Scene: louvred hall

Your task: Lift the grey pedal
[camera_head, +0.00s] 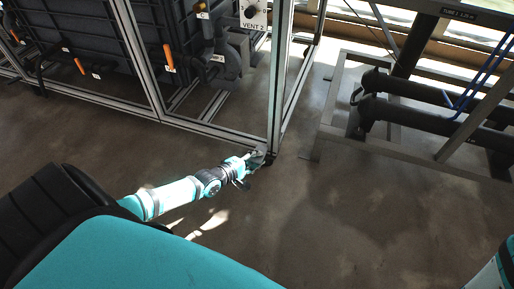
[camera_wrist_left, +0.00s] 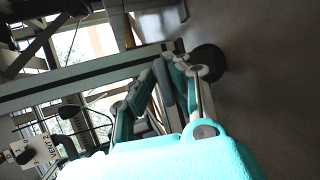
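My left gripper (camera_head: 255,160) is low, close to the floor, at the foot of the frame's corner post. In the left wrist view its two jointed fingers (camera_wrist_left: 163,68) come near each other at the tips. A grey narrow piece (camera_wrist_left: 163,88) shows between them; it may be the grey pedal, but I cannot tell it surely from a finger part. Whether the fingers press on it cannot be seen. In the head view the pedal does not stand out from the gripper. My right gripper is not in view.
The metal frame's corner post (camera_head: 276,90) stands right by the left gripper. Behind it is a dark machine with orange handles (camera_head: 168,57) and a VENT 2 panel (camera_head: 253,14). A rack with dark pipes (camera_head: 430,117) stands at right. The floor in front is clear.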

